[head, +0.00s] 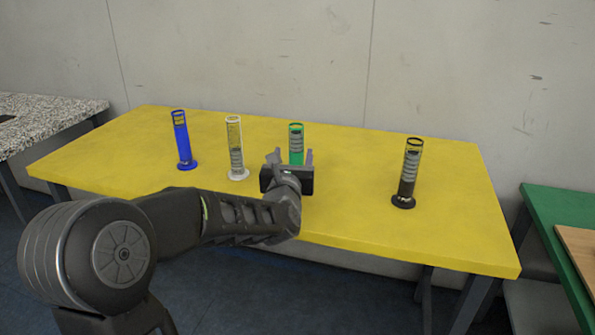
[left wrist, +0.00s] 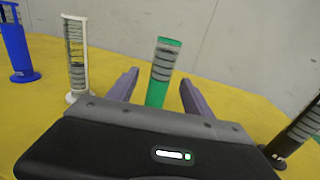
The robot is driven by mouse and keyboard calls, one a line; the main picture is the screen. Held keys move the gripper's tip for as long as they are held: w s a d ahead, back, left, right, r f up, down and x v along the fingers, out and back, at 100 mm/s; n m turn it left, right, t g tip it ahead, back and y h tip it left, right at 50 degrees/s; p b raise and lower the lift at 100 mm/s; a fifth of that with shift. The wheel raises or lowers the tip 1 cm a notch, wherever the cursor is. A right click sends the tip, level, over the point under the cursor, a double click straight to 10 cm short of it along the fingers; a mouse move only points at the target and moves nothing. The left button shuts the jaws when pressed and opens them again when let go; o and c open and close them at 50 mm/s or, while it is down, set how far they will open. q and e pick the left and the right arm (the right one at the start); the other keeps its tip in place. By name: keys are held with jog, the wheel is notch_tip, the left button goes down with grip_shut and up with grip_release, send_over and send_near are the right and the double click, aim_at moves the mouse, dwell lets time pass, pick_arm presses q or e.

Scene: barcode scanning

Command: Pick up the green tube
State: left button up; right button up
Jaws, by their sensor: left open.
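The green tube (head: 296,143) stands upright on the yellow table, behind my left gripper in the head view; its lower part is hidden there. In the left wrist view the green tube (left wrist: 162,72) rises between and beyond the two fingers. My left gripper (head: 289,157) is open and empty, and its fingers (left wrist: 158,88) point toward the tube on either side of its outline. I cannot tell whether the tube is between the fingertips or just past them. My right gripper is not in view.
A white tube (head: 235,148) and a blue tube (head: 183,140) stand left of the green one. A black tube (head: 407,173) stands to the right. The yellow table (head: 345,200) is clear between the green and black tubes. A wall is behind.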

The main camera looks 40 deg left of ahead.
aim_at(295, 153)
pick_arm(q)
jog(key=shift+w+a+f+b, duration=0.2)
jog(key=shift+w+f+b, duration=0.1)
jog(key=shift+f, duration=0.35)
jog(key=shift+r, duration=0.1)
jog(key=shift+s, duration=0.1)
jog(key=shift+x, duration=1.3)
jog(key=p+x, duration=0.1)
jog(key=x, duration=0.4)
jog(key=shift+w, duration=0.2)
jog(key=shift+d, duration=0.1)
jog(key=shift+c, duration=0.3)
grip_shut()
